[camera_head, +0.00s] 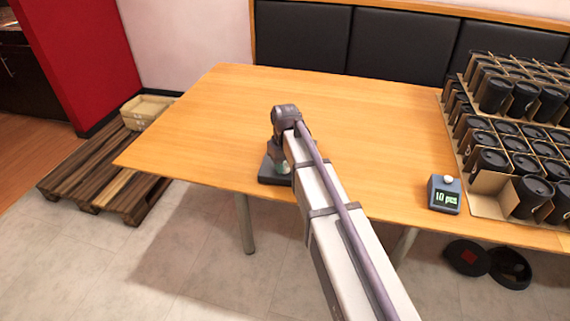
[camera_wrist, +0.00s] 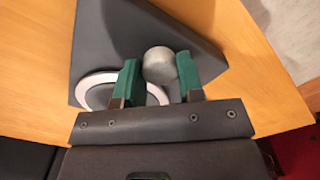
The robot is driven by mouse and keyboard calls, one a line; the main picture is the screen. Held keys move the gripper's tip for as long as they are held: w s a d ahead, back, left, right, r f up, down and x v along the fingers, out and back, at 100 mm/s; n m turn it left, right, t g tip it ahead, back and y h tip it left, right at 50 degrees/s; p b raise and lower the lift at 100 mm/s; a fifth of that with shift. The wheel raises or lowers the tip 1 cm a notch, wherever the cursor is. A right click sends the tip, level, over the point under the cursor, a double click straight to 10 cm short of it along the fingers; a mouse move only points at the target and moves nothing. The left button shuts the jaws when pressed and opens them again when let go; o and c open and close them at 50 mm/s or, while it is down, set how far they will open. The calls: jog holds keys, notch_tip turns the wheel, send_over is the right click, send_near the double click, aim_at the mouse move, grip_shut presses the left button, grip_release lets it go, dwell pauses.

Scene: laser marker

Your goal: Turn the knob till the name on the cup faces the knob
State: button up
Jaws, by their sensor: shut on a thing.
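The dark marking device (camera_head: 268,179) sits near the front edge of the table, largely hidden by my arm. In the wrist view its dark grey body (camera_wrist: 110,35) fills the upper middle. The round grey knob (camera_wrist: 160,64) stands on it. My gripper (camera_wrist: 159,78) has its two green-padded fingers on either side of the knob and is shut on it. A pale ring (camera_wrist: 95,88) shows on the device, left of the knob and partly behind the left finger. No cup or name can be made out on the device in either view.
Cartons of black cups (camera_head: 497,158) stand at the table's right. A small counter (camera_head: 444,195) reading "10 pcs" is near the front edge. Black round items (camera_head: 467,257) lie below. A wooden pallet (camera_head: 100,180) with a box (camera_head: 146,109) is at left. The table's left is clear.

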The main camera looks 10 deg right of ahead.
jog(key=m, duration=0.6)
jog(key=shift+m, duration=0.3)
jog(key=m, duration=0.5)
dwell(0.4)
jog(key=o, duration=0.9)
